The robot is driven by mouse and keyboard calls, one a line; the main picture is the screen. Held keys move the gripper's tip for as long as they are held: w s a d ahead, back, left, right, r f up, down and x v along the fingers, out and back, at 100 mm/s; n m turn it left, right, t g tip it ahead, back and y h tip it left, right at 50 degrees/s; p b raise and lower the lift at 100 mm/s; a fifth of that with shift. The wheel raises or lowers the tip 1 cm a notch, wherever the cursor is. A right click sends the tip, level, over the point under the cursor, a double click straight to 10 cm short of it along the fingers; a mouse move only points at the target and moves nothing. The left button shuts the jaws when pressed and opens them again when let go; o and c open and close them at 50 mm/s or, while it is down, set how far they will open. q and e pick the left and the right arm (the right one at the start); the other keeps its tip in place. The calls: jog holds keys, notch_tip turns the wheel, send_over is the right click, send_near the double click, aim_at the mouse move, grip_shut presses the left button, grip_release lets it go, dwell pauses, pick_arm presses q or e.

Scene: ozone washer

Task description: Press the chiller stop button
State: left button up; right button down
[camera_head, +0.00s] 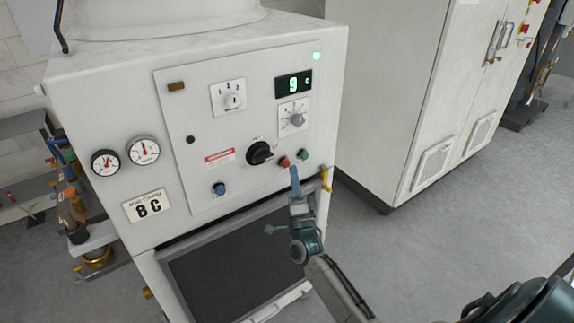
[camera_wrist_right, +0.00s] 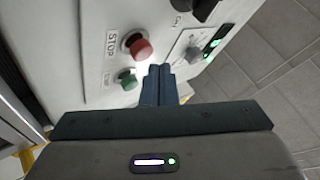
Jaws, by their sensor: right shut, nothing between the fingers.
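The chiller (camera_head: 120,85) is a white cabinet with a control panel. Its red stop button (camera_head: 284,162) sits low on the panel, left of a green button (camera_head: 303,154). In the right wrist view the red button (camera_wrist_right: 138,46) has a STOP label beside it, and the green button (camera_wrist_right: 127,80) is close by. My right gripper (camera_head: 295,170) is shut and empty, its blue-grey fingertips just below the two buttons. In the wrist view the fingertips (camera_wrist_right: 160,74) appear beside the red button; contact cannot be made out. My left gripper is not in view.
A black rotary knob (camera_head: 260,152), a blue knob (camera_head: 219,188), a lit green display (camera_head: 293,84) and two gauges (camera_head: 143,150) are on the chiller front. A dark grille (camera_head: 235,265) lies below. A tall white cabinet (camera_head: 385,100) stands right, with open floor before it.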

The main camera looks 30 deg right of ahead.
jog(key=shift+w, duration=0.15)
jog(key=shift+w, duration=0.3)
jog(key=shift+w+b, duration=0.4)
jog(key=shift+b, duration=0.1)
dwell(0.8)
jog(key=shift+s, duration=0.1)
jog(key=shift+s+y+p, duration=0.3)
jog(key=shift+s, duration=0.45)
jog(key=shift+s, duration=0.1)
jog(key=shift+s+d+p, duration=0.2)
jog(key=shift+s+p, duration=0.6)
jog(key=shift+s, duration=1.6)
